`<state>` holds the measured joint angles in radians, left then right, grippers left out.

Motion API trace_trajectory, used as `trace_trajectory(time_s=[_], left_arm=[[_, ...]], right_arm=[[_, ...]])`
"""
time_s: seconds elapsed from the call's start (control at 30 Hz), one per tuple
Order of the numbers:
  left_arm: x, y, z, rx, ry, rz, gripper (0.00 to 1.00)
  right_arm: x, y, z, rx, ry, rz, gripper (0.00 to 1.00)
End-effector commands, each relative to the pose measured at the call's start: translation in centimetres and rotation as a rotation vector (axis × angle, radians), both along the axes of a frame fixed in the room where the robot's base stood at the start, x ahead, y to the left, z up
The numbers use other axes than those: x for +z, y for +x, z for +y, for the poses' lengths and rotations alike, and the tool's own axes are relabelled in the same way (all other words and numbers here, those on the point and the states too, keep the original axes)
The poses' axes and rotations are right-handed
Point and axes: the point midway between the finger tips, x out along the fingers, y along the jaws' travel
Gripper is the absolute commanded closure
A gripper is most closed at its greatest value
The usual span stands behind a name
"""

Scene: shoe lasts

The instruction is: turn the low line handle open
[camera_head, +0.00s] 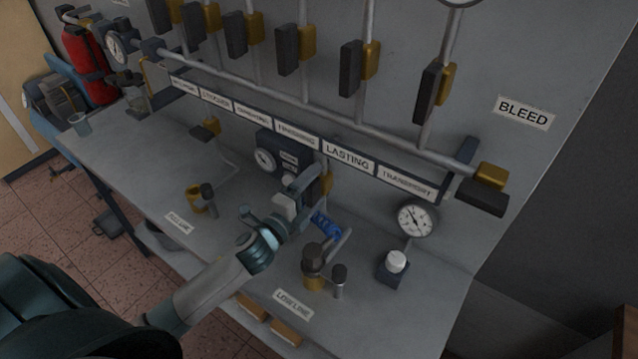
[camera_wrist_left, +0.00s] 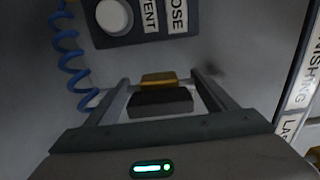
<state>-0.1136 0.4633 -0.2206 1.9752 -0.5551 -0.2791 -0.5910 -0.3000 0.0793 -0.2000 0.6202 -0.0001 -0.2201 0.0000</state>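The bench label reading LOW LINE (camera_head: 293,304) lies at the front of the bench in the head view. Behind it stands a valve with a brass body (camera_head: 313,284) and a dark handle (camera_head: 312,256). My left gripper (camera_head: 308,186) is up by the wall, behind and above that valve, near another brass valve (camera_head: 326,180) under the LASTING sign. In the left wrist view the gripper (camera_wrist_left: 160,90) is open. A dark handle (camera_wrist_left: 160,103) with a brass part (camera_wrist_left: 159,79) shows between its fingers, with gaps at both sides. My right gripper is not in view.
A gauge box (camera_head: 280,152) sits left of the gripper. A blue coiled hose (camera_wrist_left: 72,60) runs beside the fingers in the wrist view. A round gauge (camera_head: 415,218) and a white-knobbed box (camera_head: 394,266) stand at right. Pipes and valves line the wall above.

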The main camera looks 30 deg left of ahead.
Motion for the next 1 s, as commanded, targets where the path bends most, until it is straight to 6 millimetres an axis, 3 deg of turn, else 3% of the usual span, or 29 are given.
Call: trace_trajectory(time_s=[0.47, 0.67, 1.0], left_arm=[[-0.3, -1.0, 0.1, -0.001, 0.002, 0.003, 0.23], [-0.4, -3.3, 0.4, -0.002, 0.002, 0.003, 0.23], [-0.5, -8.9, 1.2, -0.001, 0.002, 0.003, 0.23]], right_arm=[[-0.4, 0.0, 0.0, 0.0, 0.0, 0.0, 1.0], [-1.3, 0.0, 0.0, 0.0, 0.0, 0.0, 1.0], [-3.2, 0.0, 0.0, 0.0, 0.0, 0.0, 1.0]])
